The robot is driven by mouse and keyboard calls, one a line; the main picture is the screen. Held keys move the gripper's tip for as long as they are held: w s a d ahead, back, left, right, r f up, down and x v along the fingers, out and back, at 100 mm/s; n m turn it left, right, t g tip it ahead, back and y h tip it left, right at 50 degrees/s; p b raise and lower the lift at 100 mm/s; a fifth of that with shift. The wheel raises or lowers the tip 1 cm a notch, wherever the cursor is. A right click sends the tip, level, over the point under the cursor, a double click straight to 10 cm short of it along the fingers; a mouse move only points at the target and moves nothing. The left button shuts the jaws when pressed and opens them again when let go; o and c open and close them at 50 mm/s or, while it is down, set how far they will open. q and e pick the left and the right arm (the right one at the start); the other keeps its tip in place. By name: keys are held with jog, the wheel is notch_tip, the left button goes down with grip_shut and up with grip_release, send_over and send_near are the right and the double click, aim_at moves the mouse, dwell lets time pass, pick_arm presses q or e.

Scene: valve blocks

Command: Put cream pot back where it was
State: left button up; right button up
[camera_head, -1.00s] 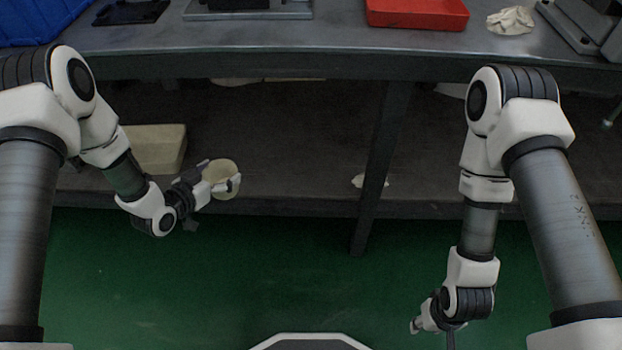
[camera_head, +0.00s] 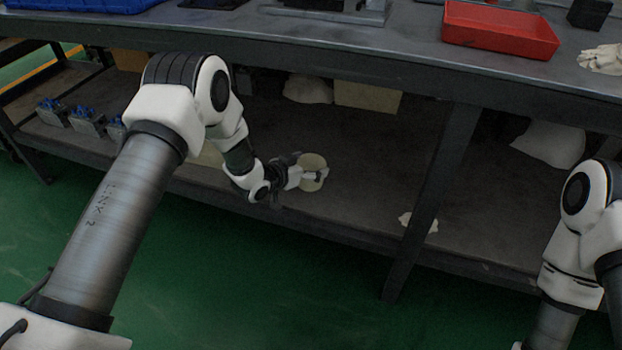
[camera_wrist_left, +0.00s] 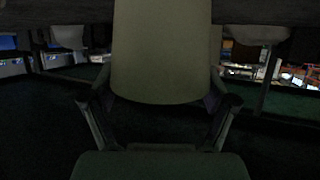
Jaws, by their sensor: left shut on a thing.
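The cream pot (camera_head: 309,160) is a small, round, pale vessel. My left gripper (camera_head: 313,175) is shut on it, with its fingers around the pot's side. In the head view the pot appears over the dark lower shelf (camera_head: 350,210), near its front edge; I cannot tell whether it touches the shelf. In the left wrist view the pot (camera_wrist_left: 160,50) fills the upper middle, between the two fingers. My right arm enters at the lower right of the head view, and its gripper is out of the picture.
Several blue-topped valve blocks (camera_head: 87,120) stand at the shelf's left end. A cream box (camera_head: 368,97) and a pale sack (camera_head: 308,89) lie at the back. A white cloth (camera_head: 418,222) lies by the table leg (camera_head: 437,180). A red tray (camera_head: 500,30) is on the tabletop.

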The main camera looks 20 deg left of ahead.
pick_arm(q)
jog(key=f+b, duration=0.1)
jog(key=f, duration=0.1)
jog(key=f+b, duration=0.1)
jog(key=f, duration=0.1)
jog(key=shift+w+b, duration=0.35)
jog(key=shift+r, duration=0.3)
jog(key=shift+c, duration=0.5)
jog(key=shift+f, duration=0.25)
jog(key=o, duration=1)
jog(key=shift+o, duration=0.2)
jog(key=shift+r, duration=0.1)
